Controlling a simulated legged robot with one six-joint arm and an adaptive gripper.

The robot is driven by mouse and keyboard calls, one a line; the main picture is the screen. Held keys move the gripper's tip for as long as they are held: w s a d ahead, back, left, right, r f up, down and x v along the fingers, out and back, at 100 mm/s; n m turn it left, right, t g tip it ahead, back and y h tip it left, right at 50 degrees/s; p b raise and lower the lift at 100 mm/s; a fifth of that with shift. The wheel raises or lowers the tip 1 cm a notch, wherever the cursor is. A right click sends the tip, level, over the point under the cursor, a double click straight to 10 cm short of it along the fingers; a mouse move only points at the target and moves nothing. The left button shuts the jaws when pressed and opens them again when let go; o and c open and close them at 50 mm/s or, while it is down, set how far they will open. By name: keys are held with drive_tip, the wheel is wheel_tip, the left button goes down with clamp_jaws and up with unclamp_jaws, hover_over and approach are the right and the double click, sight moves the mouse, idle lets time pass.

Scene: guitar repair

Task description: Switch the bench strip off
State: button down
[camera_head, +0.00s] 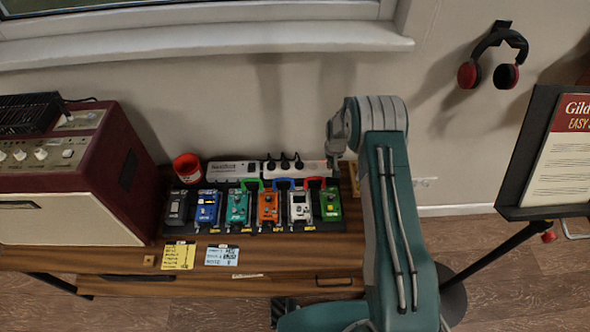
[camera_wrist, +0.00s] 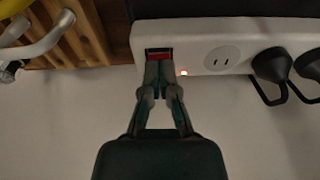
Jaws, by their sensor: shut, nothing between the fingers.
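The bench strip is a long white power strip (camera_head: 310,168) behind the pedals, against the wall. In the wrist view the strip (camera_wrist: 200,65) shows a red rocker switch (camera_wrist: 159,53) in a dark recess, with a small orange-red light (camera_wrist: 184,73) glowing beside it. My gripper (camera_head: 331,162) is at the strip's right end in the head view. In the wrist view my gripper (camera_wrist: 160,62) is shut and empty, its fingertips over the lower part of the switch. I cannot tell whether they touch it.
Black plugs (camera_wrist: 272,68) sit in the strip beside an empty socket (camera_wrist: 222,58). A pedalboard of colourful pedals (camera_head: 268,206) stands in front. A red cup (camera_head: 187,168) and an amplifier (camera_head: 75,180) are left. A music stand (camera_head: 522,150) is right.

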drive_tip(key=shift+r, duration=3.45)
